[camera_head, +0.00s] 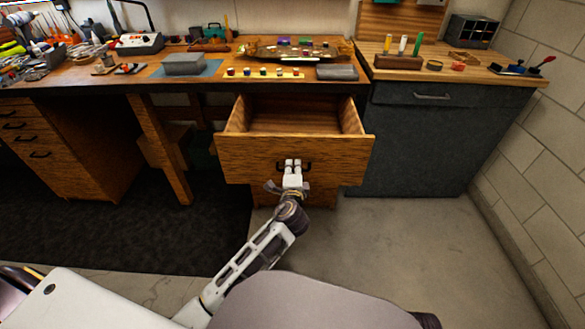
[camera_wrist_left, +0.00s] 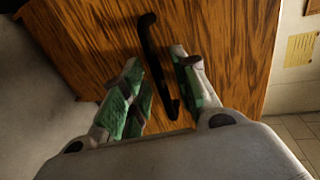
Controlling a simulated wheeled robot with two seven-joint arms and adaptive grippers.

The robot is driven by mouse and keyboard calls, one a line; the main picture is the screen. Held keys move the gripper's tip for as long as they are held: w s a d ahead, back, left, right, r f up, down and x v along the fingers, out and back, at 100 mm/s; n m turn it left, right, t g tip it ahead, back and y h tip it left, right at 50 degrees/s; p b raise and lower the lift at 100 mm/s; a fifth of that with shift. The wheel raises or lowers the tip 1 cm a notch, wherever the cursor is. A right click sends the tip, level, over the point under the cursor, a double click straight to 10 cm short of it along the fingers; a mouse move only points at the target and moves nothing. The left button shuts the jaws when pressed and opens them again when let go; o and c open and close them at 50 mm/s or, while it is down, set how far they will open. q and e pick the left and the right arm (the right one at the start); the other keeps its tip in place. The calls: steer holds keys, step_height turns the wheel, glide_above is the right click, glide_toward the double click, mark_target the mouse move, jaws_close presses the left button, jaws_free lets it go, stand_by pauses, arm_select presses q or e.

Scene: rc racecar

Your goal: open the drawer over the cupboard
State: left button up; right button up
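A wooden drawer (camera_head: 296,158) under the middle of the bench stands pulled out, its empty inside showing. My left gripper (camera_head: 292,164) is in front of its face, at the dark handle (camera_head: 308,167). In the left wrist view, the fingers of my left gripper (camera_wrist_left: 155,60) are apart, with the black handle (camera_wrist_left: 151,50) running between them; I see no clear grip on it. To the right, a grey cabinet (camera_head: 415,150) has a top drawer (camera_head: 400,94) with a metal handle (camera_head: 432,96); this drawer looks shut. My right gripper is not in view.
The bench top (camera_head: 215,86) above holds a grey box (camera_head: 185,64), tools and small parts. A wooden drawer unit (camera_head: 70,150) stands at left. A block wall (camera_head: 530,150) bounds the right. The concrete floor (camera_head: 400,235) before the grey cabinet is clear.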

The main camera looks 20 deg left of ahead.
mark_target(294, 159)
arm_select(q)
steer(key=shift+c, duration=0.6)
steer(key=c, duration=0.5)
jaws_close()
steer(key=shift+w+r, duration=0.1)
steer(key=shift+w, duration=0.15)
steer(key=shift+w+a, duration=0.1)
steer(key=shift+w, duration=0.15)
steer(key=x, duration=0.1)
steer(key=p+x, duration=0.1)
steer(key=x, duration=0.1)
steer(key=r+x, duration=0.1)
steer(key=shift+w+a+f+p, duration=0.15)
steer(key=shift+w+p, duration=0.15)
steer(key=shift+w, duration=0.15)
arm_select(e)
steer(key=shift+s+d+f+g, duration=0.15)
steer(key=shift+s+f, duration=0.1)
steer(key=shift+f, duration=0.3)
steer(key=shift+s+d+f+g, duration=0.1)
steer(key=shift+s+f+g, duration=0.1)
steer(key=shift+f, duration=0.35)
